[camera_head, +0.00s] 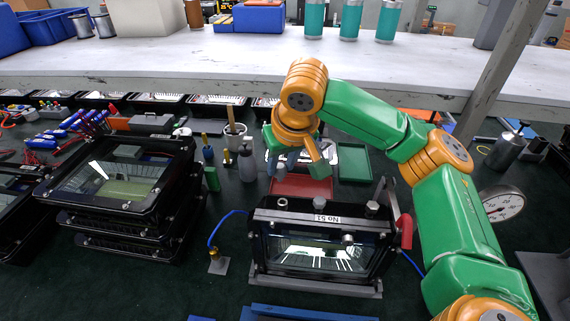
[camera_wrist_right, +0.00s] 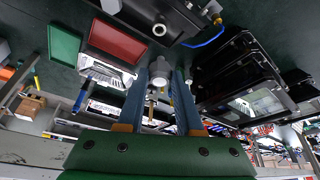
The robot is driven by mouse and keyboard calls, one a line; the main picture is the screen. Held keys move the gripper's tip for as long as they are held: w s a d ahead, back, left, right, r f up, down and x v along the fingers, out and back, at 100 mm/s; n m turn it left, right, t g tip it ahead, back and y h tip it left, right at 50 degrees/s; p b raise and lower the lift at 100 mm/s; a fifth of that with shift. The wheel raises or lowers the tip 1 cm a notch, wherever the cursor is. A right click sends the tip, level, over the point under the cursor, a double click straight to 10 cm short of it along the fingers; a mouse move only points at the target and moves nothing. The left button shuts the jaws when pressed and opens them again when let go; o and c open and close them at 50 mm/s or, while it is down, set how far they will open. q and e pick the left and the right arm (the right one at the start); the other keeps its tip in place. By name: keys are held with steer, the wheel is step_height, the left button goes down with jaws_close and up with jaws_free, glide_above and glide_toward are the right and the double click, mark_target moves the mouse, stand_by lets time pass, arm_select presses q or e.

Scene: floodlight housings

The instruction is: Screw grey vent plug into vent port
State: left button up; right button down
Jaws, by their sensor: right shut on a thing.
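My right gripper (camera_head: 300,160) hangs over the bench, behind the floodlight housing (camera_head: 320,215) labelled "No 51". In the right wrist view its two blue-grey fingers (camera_wrist_right: 167,72) are shut on a small grey round piece, which looks like the grey vent plug (camera_wrist_right: 160,75). In the head view the fingers hide the plug. The housing stands upright in a grey stand, its glass facing me. Small grey fittings show along its top; I cannot tell which spot is the vent port. The plug is apart from the housing. My left gripper is not in view.
A red tray (camera_head: 303,187) and a green tray (camera_head: 354,162) lie behind the housing. A grey bottle (camera_head: 247,165) stands left of the gripper. Stacked housings (camera_head: 125,180) stand at left. A blue cable (camera_head: 228,216) and a red handle (camera_head: 404,231) flank the housing.

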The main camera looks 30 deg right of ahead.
steer(key=f+b, duration=0.1)
steer(key=f, duration=0.1)
steer(key=d+f+b, duration=0.1)
steer(key=f, duration=0.1)
steer(key=shift+s+f+b, duration=0.1)
steer(key=shift+f+b, duration=0.15)
steer(key=shift+b, duration=0.1)
steer(key=shift+a+f+b, duration=0.3)
steer(key=shift+f+b, duration=0.1)
steer(key=shift+f, duration=0.3)
steer(key=shift+d, duration=0.1)
steer(key=shift+p, duration=0.5)
steer(key=shift+p, duration=0.4)
stand_by(0.4)
